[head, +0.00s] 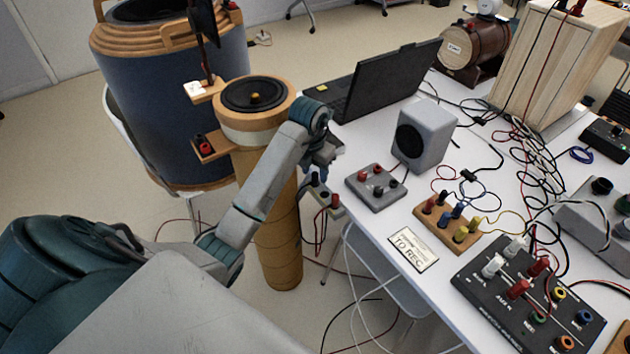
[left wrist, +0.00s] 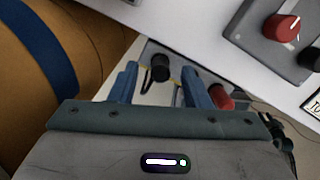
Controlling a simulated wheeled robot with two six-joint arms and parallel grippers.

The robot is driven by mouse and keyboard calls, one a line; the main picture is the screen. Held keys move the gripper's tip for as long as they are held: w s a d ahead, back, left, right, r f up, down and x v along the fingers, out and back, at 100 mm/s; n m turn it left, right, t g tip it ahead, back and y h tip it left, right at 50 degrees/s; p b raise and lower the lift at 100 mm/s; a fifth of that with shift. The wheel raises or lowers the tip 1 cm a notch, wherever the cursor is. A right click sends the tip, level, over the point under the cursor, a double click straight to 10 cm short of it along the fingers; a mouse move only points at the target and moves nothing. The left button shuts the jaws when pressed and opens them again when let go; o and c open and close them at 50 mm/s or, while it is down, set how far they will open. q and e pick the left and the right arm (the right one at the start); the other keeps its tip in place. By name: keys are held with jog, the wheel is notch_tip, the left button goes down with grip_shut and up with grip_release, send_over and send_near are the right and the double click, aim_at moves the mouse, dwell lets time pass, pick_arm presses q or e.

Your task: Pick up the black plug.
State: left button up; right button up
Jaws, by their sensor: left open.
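The black plug (left wrist: 160,66) shows in the left wrist view between the two blue fingers of my left gripper (left wrist: 158,80), near their tips. A thin black lead hangs from it. My left gripper is open, and I see no finger closed on the plug. In the head view the gripper (head: 323,160) is at the table's left edge, just above the black plug (head: 314,180). A red plug (left wrist: 220,97) is beside the right finger in the wrist view; it also shows in the head view (head: 335,201). My right gripper is not in view.
A wooden column speaker (head: 272,235) stands close to the left of the gripper. A grey terminal box (head: 376,188), a small grey speaker (head: 424,135) and a laptop (head: 390,80) are on the white table (head: 365,222). Leads hang below the table edge.

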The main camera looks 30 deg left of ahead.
pick_arm(q)
jog(key=shift+w+f, duration=0.1)
jog(key=shift+f, duration=0.9)
pick_arm(e)
jog(key=shift+s+f, duration=0.25)
jog(key=shift+s, duration=0.2)
pick_arm(q)
grip_shut()
jog(key=shift+r, duration=0.1)
